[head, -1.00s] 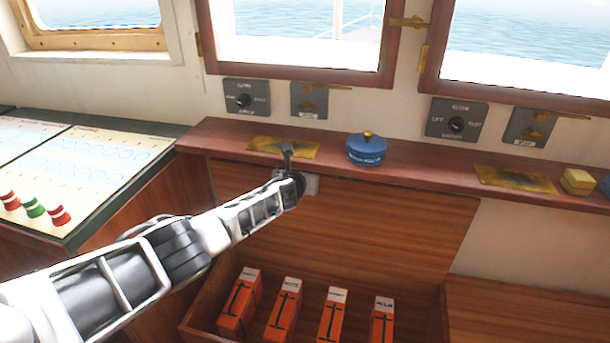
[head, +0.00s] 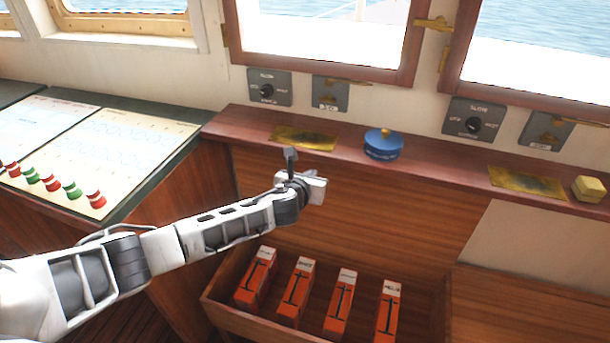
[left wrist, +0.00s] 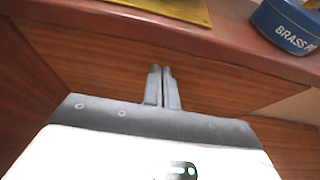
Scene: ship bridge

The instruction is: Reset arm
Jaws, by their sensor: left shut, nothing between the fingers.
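My left arm comes in from the left in the head view. Its gripper (head: 290,156) is in front of the wooden ledge (head: 228,124), near the left brass plate. In the left wrist view the two fingers of the left gripper (left wrist: 162,72) are together with nothing between them, and the ledge edge is just beyond them. My right gripper does not show.
Below, a wooden bin (head: 222,307) holds several orange boxes (head: 297,292). A chart (head: 115,150) with red and green pieces lies at left.

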